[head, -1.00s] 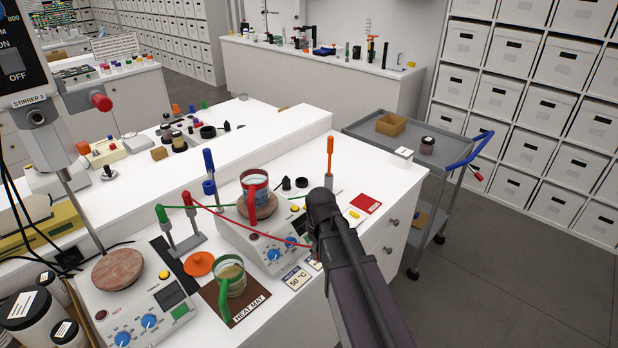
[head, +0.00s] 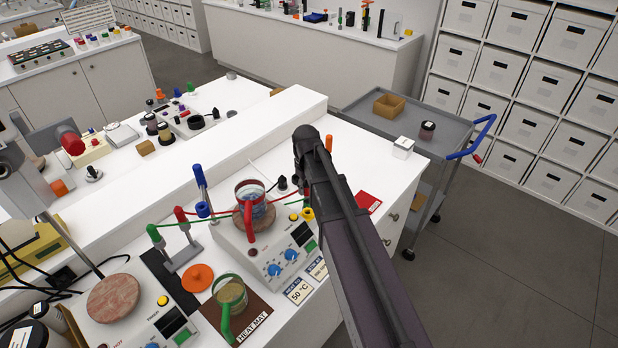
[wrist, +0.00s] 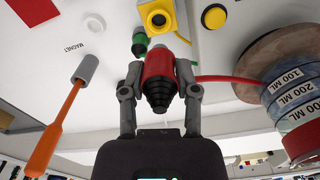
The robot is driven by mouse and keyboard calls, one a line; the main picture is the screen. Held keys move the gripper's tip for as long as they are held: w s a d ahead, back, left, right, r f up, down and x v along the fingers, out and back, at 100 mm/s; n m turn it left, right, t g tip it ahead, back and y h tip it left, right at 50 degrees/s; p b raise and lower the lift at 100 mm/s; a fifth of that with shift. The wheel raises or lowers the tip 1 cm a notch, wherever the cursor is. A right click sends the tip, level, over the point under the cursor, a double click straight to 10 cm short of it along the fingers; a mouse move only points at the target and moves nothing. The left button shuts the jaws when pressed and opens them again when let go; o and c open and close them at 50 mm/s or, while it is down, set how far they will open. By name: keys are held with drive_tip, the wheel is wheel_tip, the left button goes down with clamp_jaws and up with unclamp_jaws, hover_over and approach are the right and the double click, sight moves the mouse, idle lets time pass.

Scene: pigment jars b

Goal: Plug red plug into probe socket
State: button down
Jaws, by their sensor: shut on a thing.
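My gripper (wrist: 160,85) is shut on the red plug (wrist: 160,66) in the wrist view. The plug's stepped black end lies between the fingers, and a red cable runs off to its right. A yellow square socket with a dark round hole (wrist: 158,17) lies just above the plug in the picture, apart from it. No probe label is readable.
A red-handled glass beaker (head: 247,222) stands on the hotplate; it is close right in the wrist view (wrist: 303,140). A green round piece (wrist: 139,42) sits near the socket. An orange-handled tool (wrist: 55,130) is at left. Cable stands (head: 182,255) are left of the hotplate.

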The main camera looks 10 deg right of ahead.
drive_tip(key=shift+s+r, duration=0.1)
drive_tip(key=shift+d, duration=0.1)
drive_tip(key=shift+f+b, duration=2.95)
drive_tip(key=shift+f+b, duration=1.25)
drive_tip(key=shift+f, duration=0.05)
idle(0.5)
drive_tip(key=shift+c, duration=1.3)
unclamp_jaws()
drive_tip(key=shift+r, duration=0.25)
